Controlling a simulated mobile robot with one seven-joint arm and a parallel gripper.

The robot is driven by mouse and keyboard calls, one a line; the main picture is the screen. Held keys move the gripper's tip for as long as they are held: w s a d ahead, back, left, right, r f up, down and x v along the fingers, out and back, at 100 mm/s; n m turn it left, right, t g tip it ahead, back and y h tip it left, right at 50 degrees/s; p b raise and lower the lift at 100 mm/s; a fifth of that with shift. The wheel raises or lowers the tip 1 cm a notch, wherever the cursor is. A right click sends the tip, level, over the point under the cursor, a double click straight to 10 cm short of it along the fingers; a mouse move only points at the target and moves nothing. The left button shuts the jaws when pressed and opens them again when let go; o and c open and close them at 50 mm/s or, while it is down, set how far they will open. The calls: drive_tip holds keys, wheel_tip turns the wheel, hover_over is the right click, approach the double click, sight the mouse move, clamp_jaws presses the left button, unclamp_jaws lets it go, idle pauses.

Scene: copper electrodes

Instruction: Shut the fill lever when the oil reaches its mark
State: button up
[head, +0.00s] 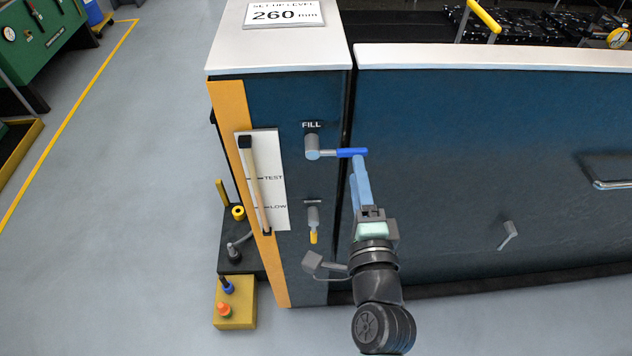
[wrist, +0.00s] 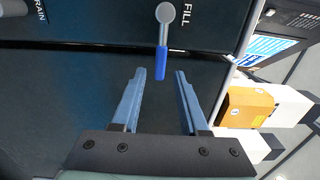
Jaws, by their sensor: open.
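The fill lever (head: 350,153) is on the blue machine front under the FILL label, its blue handle pointing right. In the wrist view the fill lever (wrist: 161,62) hangs down the picture from its round grey hub. My gripper (head: 360,160) is open at the handle's end. In the wrist view my gripper's fingertips (wrist: 160,71) lie either side of the handle's end, with gaps; I cannot tell the depth. I cannot make out the oil's top edge.
A sign (head: 284,14) on top reads 260 mm. A second valve with a yellow handle (head: 313,237) points down below the fill lever. A yellow block (head: 235,312) stands at the machine's foot.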

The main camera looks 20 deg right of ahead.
drive_tip(key=shift+x, duration=1.95)
drive_tip(key=shift+w, duration=0.3)
clamp_jaws()
